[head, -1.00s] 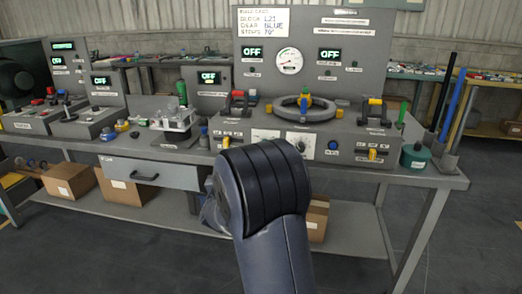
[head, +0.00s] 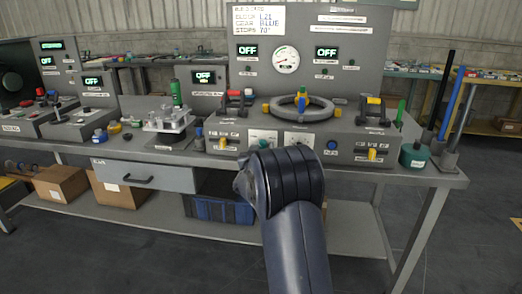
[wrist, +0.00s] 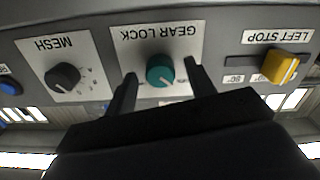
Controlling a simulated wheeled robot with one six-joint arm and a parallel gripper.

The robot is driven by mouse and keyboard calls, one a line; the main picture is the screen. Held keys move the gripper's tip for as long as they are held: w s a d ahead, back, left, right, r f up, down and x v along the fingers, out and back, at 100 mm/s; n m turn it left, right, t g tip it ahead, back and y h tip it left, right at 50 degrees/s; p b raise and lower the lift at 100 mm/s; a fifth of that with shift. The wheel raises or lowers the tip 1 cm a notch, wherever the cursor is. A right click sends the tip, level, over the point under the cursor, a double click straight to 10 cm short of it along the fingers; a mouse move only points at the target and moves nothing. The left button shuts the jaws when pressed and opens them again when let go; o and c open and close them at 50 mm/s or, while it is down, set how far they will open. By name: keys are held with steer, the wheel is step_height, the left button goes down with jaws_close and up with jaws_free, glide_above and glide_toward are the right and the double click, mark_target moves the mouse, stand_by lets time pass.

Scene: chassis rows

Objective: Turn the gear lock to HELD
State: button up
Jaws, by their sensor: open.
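The gear lock is a round teal knob (wrist: 160,70) on a white plate labelled GEAR LOCK, upside down in the wrist view. A pointer line on the knob and its position words are too small to read. My gripper (wrist: 160,74) is open, with one dark finger on each side of the knob in the picture. Whether the fingers touch it I cannot tell. In the head view the gear lock plate (head: 263,136) shows on the console front, just above my arm, which hides my gripper.
In the wrist view a black MESH knob (wrist: 62,76) sits left of the gear lock and a yellow LEFT STOP slider (wrist: 280,67) right. In the head view a grey ring (head: 303,108) lies on the console top. A drawer (head: 143,180) is at the left.

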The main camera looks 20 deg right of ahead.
steer(key=c, duration=1)
steer(key=shift+m+b, duration=4.85)
steer(key=shift+m, duration=4.15)
